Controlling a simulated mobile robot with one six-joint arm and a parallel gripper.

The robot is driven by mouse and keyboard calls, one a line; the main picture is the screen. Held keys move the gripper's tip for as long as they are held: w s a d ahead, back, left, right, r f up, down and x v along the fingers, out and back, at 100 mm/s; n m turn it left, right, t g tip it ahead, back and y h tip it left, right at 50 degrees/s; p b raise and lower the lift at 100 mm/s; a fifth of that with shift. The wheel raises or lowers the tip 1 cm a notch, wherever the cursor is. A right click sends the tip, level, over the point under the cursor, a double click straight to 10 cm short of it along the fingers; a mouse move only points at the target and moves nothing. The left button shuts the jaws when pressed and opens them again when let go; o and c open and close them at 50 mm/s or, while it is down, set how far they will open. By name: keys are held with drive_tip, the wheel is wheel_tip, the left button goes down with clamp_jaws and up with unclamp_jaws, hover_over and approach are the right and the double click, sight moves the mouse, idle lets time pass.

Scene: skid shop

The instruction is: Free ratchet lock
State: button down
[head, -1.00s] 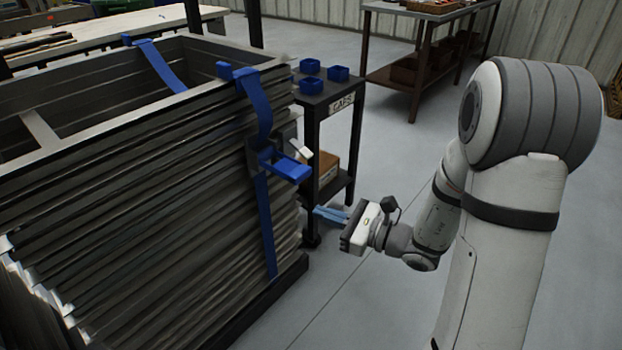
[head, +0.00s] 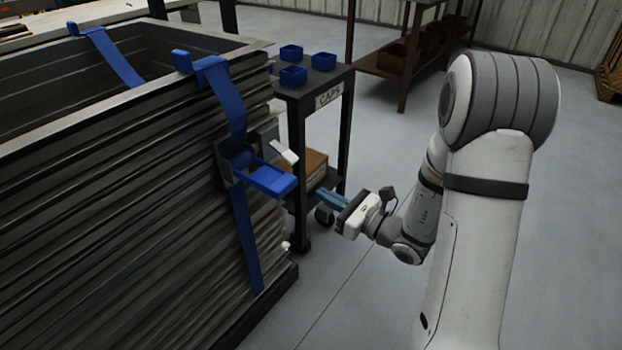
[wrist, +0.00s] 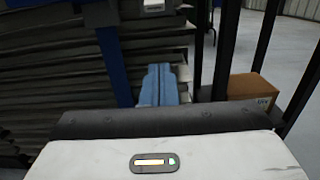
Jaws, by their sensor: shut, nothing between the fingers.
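The ratchet (head: 262,172) sits on the near side of the stack of dark frames, on a blue strap (head: 246,240). Its blue handle (head: 270,181) sticks out to the right, and a small white tab (head: 284,151) stands just above it. My gripper (head: 324,196) is shut and empty, to the right of the handle and slightly lower, apart from it. In the wrist view its blue fingers (wrist: 158,85) are together, pointing toward the stack beside the strap (wrist: 113,60). The ratchet's body is mostly out of the wrist view; a white piece shows at its top edge.
A black cart (head: 318,95) marked CAPS stands right behind the stack, with small blue bins (head: 293,76) on top and a cardboard box (head: 312,165) below; the box also shows in the wrist view (wrist: 252,88). A second blue strap (head: 112,55) crosses the stack's top. Floor at right is open.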

sight(284, 152)
drive_tip(key=f+b+x, duration=0.1)
drive_tip(key=b+x, duration=0.3)
drive_tip(key=x, duration=0.6)
drive_tip(key=shift+s+d+r, duration=0.2)
drive_tip(key=shift+s+r, duration=0.05)
drive_tip(key=shift+r, duration=0.55)
drive_tip(key=shift+s+d+r, duration=0.2)
drive_tip(key=shift+s+r, duration=0.05)
drive_tip(key=shift+r, duration=0.5)
drive_tip(key=shift+s+d+r, duration=0.2)
drive_tip(key=shift+r, duration=0.6)
